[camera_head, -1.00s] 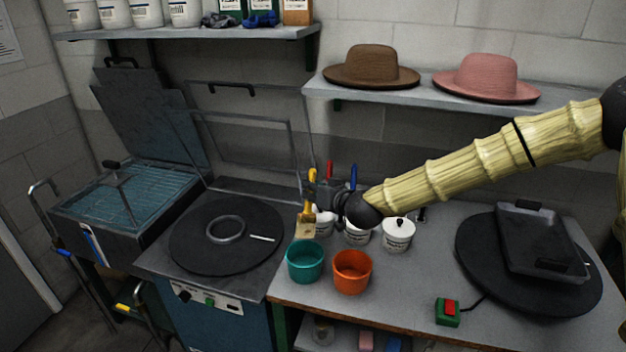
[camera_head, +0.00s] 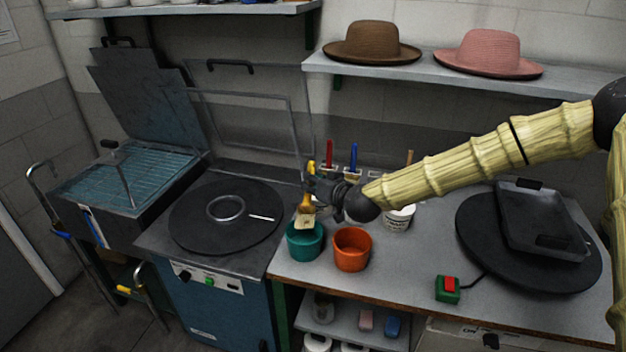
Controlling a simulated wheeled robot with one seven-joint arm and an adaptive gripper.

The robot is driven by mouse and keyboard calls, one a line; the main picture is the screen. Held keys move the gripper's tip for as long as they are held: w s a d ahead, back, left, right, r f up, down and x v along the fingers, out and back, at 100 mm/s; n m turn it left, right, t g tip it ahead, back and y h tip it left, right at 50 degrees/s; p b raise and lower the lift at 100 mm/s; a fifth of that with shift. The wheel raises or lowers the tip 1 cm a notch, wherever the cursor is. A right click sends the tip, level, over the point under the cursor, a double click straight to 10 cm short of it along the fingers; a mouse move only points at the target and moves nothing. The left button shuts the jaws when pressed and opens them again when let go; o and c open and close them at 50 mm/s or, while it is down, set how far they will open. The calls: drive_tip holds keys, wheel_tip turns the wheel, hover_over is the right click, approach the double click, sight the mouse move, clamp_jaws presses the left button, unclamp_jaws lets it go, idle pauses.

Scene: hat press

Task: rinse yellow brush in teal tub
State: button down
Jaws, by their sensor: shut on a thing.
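The yellow brush (camera_head: 306,207) hangs upright, bristles down, in my gripper (camera_head: 316,189), which is shut on its handle. The pale bristles are at the rim of the teal tub (camera_head: 305,246), overlapping its opening in the picture. I cannot tell how far inside the tub the bristle tips reach. The teal tub stands on the grey bench near its front left corner. What it holds is not visible.
An orange tub (camera_head: 352,250) stands close right of the teal tub. Behind my gripper are a white pot (camera_head: 399,218) and red and blue brushes (camera_head: 330,155). A round black plate (camera_head: 240,228) lies left. A red-green switch box (camera_head: 447,289) sits front right.

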sight(314, 205)
drive_tip(key=shift+s+f+b, duration=0.3)
drive_tip(key=shift+s+b, duration=0.15)
drive_tip(key=shift+s, duration=0.3)
drive_tip(key=shift+f, duration=0.35)
drive_tip(key=shift+w+f+b, duration=0.3)
drive_tip(key=shift+f+b, duration=0.05)
drive_tip(key=shift+f, duration=0.2)
drive_tip(key=shift+w+f+b, duration=0.25)
drive_tip(key=shift+f+b, duration=0.1)
drive_tip(key=shift+f, duration=0.45)
drive_tip(key=shift+s+f+b, duration=0.3)
drive_tip(key=shift+f+b, duration=0.05)
drive_tip(key=shift+b, duration=0.35)
drive_tip(key=shift+f+b, duration=0.9)
drive_tip(key=shift+f, duration=0.45)
drive_tip(key=shift+w, duration=0.1)
